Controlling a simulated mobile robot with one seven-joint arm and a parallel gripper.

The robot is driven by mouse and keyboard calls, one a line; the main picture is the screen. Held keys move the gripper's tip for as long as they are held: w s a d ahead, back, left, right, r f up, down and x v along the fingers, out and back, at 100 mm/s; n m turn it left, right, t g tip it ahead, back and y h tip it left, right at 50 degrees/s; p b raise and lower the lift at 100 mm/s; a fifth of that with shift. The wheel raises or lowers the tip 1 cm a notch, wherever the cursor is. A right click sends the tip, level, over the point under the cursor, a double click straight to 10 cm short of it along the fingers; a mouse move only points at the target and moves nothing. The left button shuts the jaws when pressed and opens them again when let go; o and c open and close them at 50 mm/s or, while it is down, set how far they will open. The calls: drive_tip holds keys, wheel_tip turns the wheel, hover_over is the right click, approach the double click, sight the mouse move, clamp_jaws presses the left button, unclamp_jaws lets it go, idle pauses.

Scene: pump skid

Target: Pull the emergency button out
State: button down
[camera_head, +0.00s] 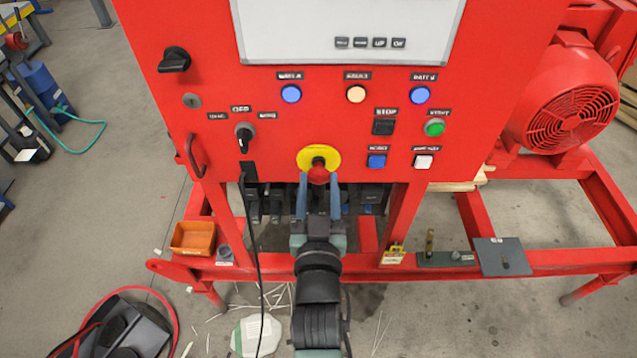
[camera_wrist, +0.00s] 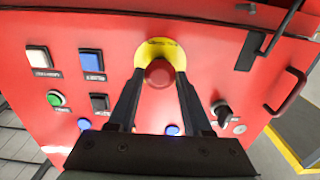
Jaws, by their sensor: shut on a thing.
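The emergency button is a red mushroom head (camera_head: 318,175) on a round yellow backing plate (camera_head: 305,158), low on the red control panel (camera_head: 215,130). In the wrist view the red button (camera_wrist: 159,72) sits in front of the yellow plate (camera_wrist: 141,60), between the tips of my two fingers. My gripper (camera_head: 318,184) reaches up to the button from below in the head view. Its fingers are shut on the red head, one on each side. The button's stem is mostly hidden behind the head.
Near the button are a black selector switch (camera_head: 244,137), a blue push button (camera_head: 376,161), a white one (camera_head: 423,161) and a green one (camera_head: 435,127). A black cable (camera_head: 252,230) hangs left of my arm. The red skid frame (camera_head: 460,268) runs below.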

drive_tip(key=shift+c, duration=1.6)
unclamp_jaws()
drive_tip(key=shift+s, duration=0.15)
drive_tip(key=s+b, duration=0.3)
drive_tip(key=s, duration=0.9)
drive_tip(key=shift+s+b, duration=0.3)
drive_tip(key=shift+s, duration=0.1)
drive_tip(key=shift+w+r, duration=0.1)
drive_tip(key=w+r+t, duration=0.3)
drive_tip(key=w+r, duration=0.2)
drive_tip(key=r, duration=0.9)
drive_tip(key=s+r+t, duration=0.2)
drive_tip(key=r+t, duration=0.1)
drive_tip(key=r, duration=1.2)
drive_tip(key=s+r+t, duration=0.3)
drive_tip(key=r, duration=1.3)
drive_tip(key=shift+s+r, duration=0.25)
drive_tip(key=shift+r, duration=0.05)
